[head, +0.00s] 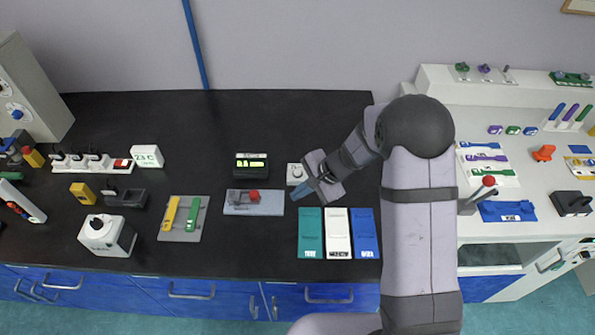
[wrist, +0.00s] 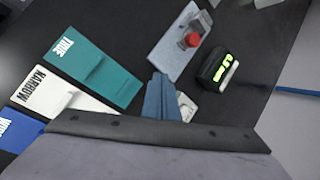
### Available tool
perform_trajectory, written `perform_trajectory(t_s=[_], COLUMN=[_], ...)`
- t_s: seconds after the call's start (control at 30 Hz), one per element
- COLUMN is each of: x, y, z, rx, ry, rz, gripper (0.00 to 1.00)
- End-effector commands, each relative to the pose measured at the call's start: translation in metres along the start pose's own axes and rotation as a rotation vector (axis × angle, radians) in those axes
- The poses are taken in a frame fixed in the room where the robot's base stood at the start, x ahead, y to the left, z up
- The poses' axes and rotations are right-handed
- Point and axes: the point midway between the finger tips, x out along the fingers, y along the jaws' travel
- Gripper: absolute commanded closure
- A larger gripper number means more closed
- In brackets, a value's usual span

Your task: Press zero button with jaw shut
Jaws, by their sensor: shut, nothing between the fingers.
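My gripper (head: 300,193) is shut and empty, its blue fingertips together and pointing down-left in the head view. The fingers also show in the wrist view (wrist: 160,92). A small white box with a round grey top (head: 295,172) stands on the black bench just behind the fingertips; it looks like a button box, but no label is readable. In the wrist view this white box (wrist: 187,108) is partly hidden by the fingers and gripper body. Whether the fingers touch it cannot be told. A black display (head: 251,161) with lit green digits stands to its left.
A grey-blue plate with a red knob (head: 240,208) lies left of my gripper. Teal (head: 311,233), white (head: 338,233) and blue (head: 365,233) trays lie in front. A white workbench (head: 440,95) with tools stands at right. Black bench behind the display is clear.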

Motion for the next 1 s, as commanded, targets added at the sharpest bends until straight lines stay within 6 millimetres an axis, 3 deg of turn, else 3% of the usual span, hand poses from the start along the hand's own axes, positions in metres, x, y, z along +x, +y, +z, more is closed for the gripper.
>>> perform_trajectory(t_s=[0.1,0.2,0.33,0.57,1.0], x=[-0.009,-0.019,-0.031,-0.037,-0.037], y=[-0.049,-0.082,-0.112,-0.122,-0.121], z=[-0.016,-0.028,-0.042,-0.056,-0.057], rx=[0.124,0.23,0.367,0.547,0.569], ry=[0.039,0.06,0.074,0.091,0.089], rz=[-0.131,-0.229,-0.33,-0.396,-0.395], gripper=[1.0,1.0,1.0,1.0,1.0])
